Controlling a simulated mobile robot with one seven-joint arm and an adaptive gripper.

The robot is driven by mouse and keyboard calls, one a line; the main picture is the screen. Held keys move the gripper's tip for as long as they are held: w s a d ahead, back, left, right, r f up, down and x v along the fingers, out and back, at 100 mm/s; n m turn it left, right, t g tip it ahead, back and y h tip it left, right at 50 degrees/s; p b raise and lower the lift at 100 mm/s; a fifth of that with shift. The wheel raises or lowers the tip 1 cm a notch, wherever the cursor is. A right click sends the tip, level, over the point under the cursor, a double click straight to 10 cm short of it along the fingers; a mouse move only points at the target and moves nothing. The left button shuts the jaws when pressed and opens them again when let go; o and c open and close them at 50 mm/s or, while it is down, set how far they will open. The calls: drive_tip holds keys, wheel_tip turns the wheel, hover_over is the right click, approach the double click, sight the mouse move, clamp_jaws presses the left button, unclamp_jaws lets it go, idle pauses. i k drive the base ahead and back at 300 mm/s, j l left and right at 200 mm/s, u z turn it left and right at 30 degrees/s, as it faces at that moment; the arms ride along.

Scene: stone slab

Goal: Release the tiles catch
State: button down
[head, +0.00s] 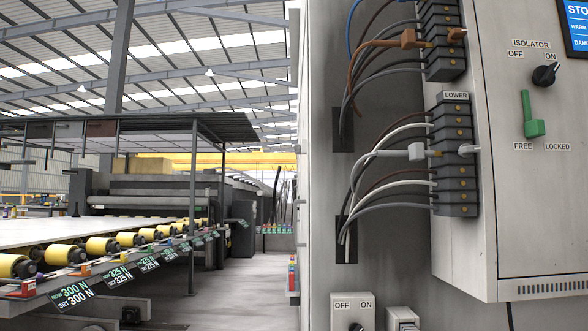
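No catch marked "tiles" can be read in the head view. A green lever (533,127) sits on the pale cabinet front at the right, above the labels FREE and LOCKED. Its thin arm points up and its thick foot lies between the two labels. I cannot tell which label it is set to, or whether it is the tiles catch. My gripper is not in view.
Above the lever is a black ISOLATOR knob (544,75), marked OFF and ON. A blue screen (577,25) is cut off at top right. Wired terminal blocks (455,180) line the cabinet's left side. A roller line (103,246) runs at left; the floor (235,295) between is clear.

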sight(296, 148)
drive_tip(key=i+u, duration=0.15)
drive_tip(key=i, duration=0.3)
drive_tip(key=i+l+u, duration=0.1)
drive_tip(key=i, duration=0.35)
drive_tip(key=i+l+u, duration=0.15)
drive_tip(key=i, duration=0.3)
drive_tip(key=i+l+u, duration=0.15)
drive_tip(key=i, duration=0.3)
